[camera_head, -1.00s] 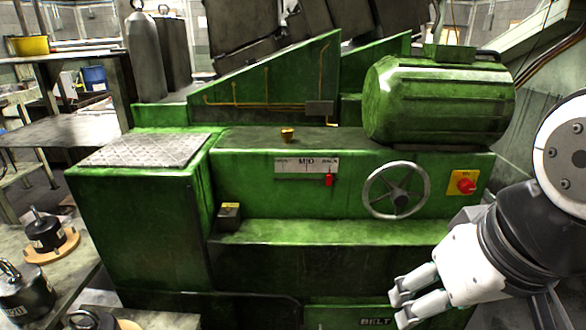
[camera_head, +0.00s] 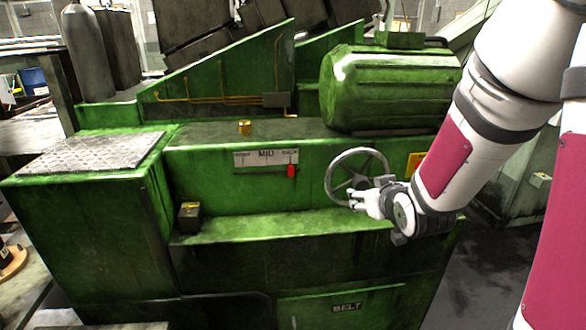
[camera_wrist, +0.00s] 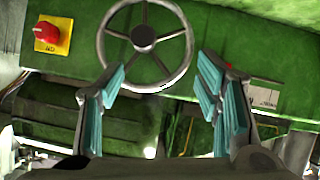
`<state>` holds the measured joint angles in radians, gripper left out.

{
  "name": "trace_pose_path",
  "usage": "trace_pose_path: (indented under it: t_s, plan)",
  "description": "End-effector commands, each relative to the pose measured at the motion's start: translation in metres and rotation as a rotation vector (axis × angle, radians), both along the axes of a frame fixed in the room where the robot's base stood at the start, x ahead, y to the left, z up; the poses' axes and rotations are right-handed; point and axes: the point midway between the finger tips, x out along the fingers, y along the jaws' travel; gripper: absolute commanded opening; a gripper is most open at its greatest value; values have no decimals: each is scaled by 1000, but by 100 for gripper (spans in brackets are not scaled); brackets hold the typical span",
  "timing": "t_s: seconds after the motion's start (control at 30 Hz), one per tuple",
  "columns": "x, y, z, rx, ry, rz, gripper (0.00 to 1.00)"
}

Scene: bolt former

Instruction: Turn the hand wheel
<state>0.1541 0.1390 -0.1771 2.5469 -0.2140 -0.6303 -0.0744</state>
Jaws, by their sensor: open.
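The grey hand wheel (camera_head: 334,184) is on the front of the green machine, below the green motor housing. My gripper (camera_head: 356,200) is in front of the wheel's lower part in the head view and hides some of the rim. In the wrist view, the wheel (camera_wrist: 185,52) shows its spokes and dark hub at the top. The open fingers of my gripper (camera_wrist: 165,95) stand apart on either side of the wheel's lower rim, with nothing held. I cannot tell whether they touch the rim.
A red knob on a yellow plate (camera_wrist: 50,35) is beside the wheel, mostly hidden behind my arm in the head view. A red slider (camera_head: 291,171) sits on a scale to the left. A ledge (camera_head: 290,228) runs below the wheel. A small dark box (camera_head: 190,218) stands on the ledge.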

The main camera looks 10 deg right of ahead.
Motion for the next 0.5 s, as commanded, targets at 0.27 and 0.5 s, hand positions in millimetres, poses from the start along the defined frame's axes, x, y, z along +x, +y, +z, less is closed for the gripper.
trace_pose_path:
  t_s: [0.27, 0.5]
  plan:
    - [25, -31, -47, -75, -216, 38, 59]
    - [17, -42, -71, -116, -392, 74, 59]
